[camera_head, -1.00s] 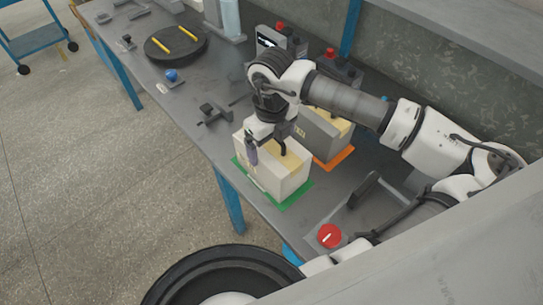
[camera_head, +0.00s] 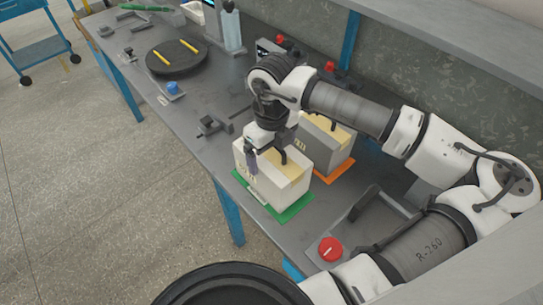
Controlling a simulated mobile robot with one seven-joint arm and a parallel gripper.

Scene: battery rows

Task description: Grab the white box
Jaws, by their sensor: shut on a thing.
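The white box (camera_head: 279,188) stands upright on a green mat (camera_head: 292,211) near the front edge of the grey workbench. It has a yellowish top with a dark handle. My gripper (camera_head: 267,160) is at the top of the box, over its left and middle part, and is shut on it. The fingertips are partly hidden by the wrist and the box, so the exact grip point is hard to see. The box appears to rest on the mat or very close to it.
A grey box (camera_head: 328,150) stands on an orange mat (camera_head: 335,172) just behind the white box. A red knob (camera_head: 330,248) is at the front right. A round black plate (camera_head: 177,58) with yellow sticks lies farther left. A blue knob (camera_head: 172,87) sits near the bench edge.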

